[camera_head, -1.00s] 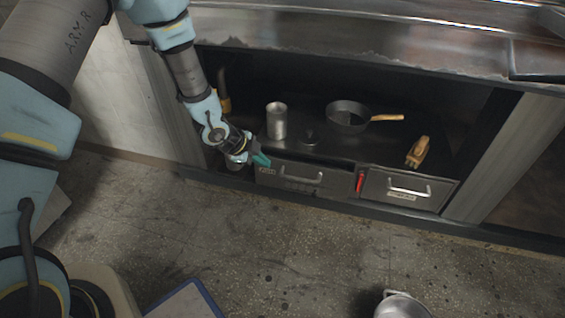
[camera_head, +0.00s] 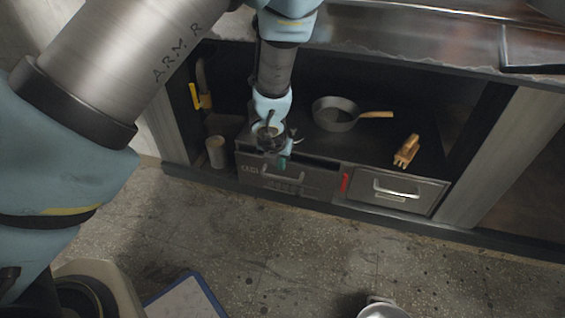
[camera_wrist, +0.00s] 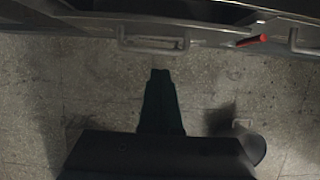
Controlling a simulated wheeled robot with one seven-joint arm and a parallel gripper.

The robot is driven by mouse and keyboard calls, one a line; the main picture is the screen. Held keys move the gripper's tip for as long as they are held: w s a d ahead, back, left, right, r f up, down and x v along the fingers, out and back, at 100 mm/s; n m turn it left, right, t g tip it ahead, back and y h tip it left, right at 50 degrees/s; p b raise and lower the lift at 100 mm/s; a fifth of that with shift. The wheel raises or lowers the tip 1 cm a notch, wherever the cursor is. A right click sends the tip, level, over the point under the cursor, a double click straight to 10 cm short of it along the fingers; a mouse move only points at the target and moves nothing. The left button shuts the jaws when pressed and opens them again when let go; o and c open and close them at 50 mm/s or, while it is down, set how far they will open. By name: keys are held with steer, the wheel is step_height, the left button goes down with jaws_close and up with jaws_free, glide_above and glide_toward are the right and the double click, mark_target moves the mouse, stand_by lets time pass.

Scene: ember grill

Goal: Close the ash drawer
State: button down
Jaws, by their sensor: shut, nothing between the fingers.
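The ash drawer (camera_head: 300,185) is the left of two grey drawers under the counter, with a small label at its upper left and a bar handle. A dark gap shows along its top edge, so it stands partly open. Its handle (camera_wrist: 152,48) shows in the wrist view, just beyond the fingertips. My gripper (camera_head: 283,163) is in front of the upper part of the drawer front, near the handle. In the wrist view the teal fingers (camera_wrist: 160,75) are together and empty. I cannot tell whether they touch the drawer.
The right drawer (camera_head: 398,190) has its own handle; a red piece (camera_head: 345,182) sits between the drawers. A pan (camera_head: 333,115) and a wooden-backed brush (camera_head: 407,150) lie on the surface above. A cup (camera_head: 216,153) stands left.

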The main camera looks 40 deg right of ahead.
steer(key=x, duration=0.2)
steer(key=d+b+x, duration=0.1)
steer(key=x, duration=0.2)
steer(key=w+x, duration=0.1)
steer(key=x, duration=0.2)
steer(key=shift+w+d+r+b, duration=0.1)
steer(key=shift+d+r+b, duration=0.05)
steer(key=shift+d+b, duration=0.25)
steer(key=shift+w+d, duration=0.45)
steer(key=shift+d, duration=0.3)
